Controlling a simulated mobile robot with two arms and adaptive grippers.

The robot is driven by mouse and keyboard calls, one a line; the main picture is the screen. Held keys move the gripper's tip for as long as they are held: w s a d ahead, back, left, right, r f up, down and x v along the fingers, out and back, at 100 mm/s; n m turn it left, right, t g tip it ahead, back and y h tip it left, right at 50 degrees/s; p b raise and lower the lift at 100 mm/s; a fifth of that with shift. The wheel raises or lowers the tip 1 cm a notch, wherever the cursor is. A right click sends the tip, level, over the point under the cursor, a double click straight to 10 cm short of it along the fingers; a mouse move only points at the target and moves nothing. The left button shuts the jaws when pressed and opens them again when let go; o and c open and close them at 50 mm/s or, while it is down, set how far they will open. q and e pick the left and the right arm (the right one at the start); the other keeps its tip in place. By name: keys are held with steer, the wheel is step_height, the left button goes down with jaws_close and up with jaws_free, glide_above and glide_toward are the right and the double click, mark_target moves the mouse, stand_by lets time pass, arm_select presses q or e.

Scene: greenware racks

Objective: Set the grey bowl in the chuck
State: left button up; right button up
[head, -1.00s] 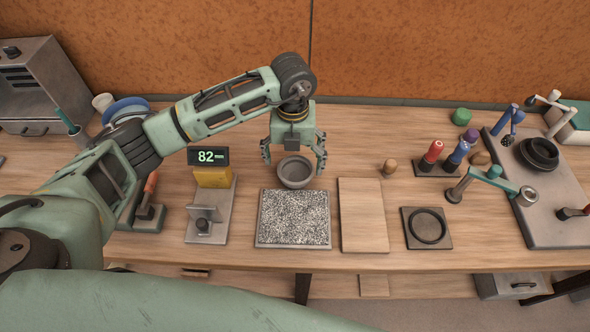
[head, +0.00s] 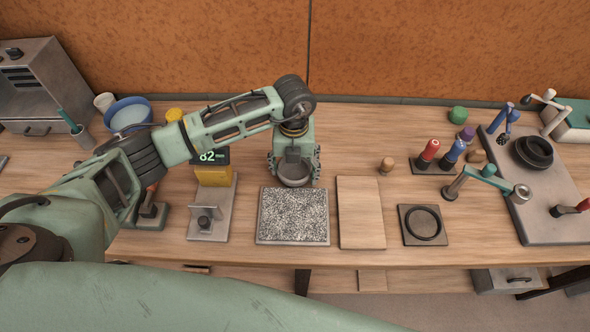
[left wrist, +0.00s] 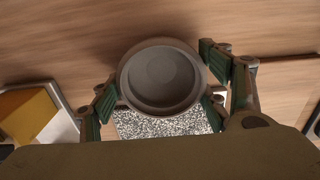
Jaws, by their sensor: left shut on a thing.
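The grey bowl (head: 294,181) is at the middle of the bench, just behind the speckled slab. My left gripper (head: 293,170) is over it, its fingers shut on the bowl from both sides. In the left wrist view the round bowl (left wrist: 160,78) shows from above, empty, between the green finger pads (left wrist: 158,92). Whether it touches the bench I cannot tell. A black stepped ring (head: 533,152), which looks like the chuck, sits on a grey metal plate (head: 545,215) at the far right, with nothing in it. My right gripper is not in view.
The speckled slab (head: 293,216), a wooden board (head: 360,212) and a dark square pad with a ring (head: 423,224) lie along the front. Red and blue-purple handled tools (head: 428,152) and a teal-armed stand (head: 487,172) rise before the metal plate. A yellow block (head: 215,176) stands left.

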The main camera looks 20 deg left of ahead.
mark_target(297, 169)
arm_select(q)
steer(key=c, duration=0.3)
steer(key=shift+r, duration=0.1)
steer(key=shift+r, duration=0.3)
steer(key=r+b, duration=0.1)
steer(key=d+r+b, duration=0.1)
steer(key=r, duration=0.1)
steer(key=shift+s+r, duration=0.15)
steer(key=shift+r, duration=0.1)
steer(key=shift+s+d+r+b, duration=0.5)
steer(key=shift+s+d+r, duration=0.5)
steer(key=shift+d, duration=0.55)
steer(key=shift+s+d+r+b, duration=0.55)
steer(key=shift+s+d+r, duration=0.15)
steer(key=shift+d+r, duration=0.7)
steer(key=shift+s+d+r+b, duration=0.5)
steer(key=shift+s+d+r, duration=0.4)
steer(key=shift+d, duration=0.8)
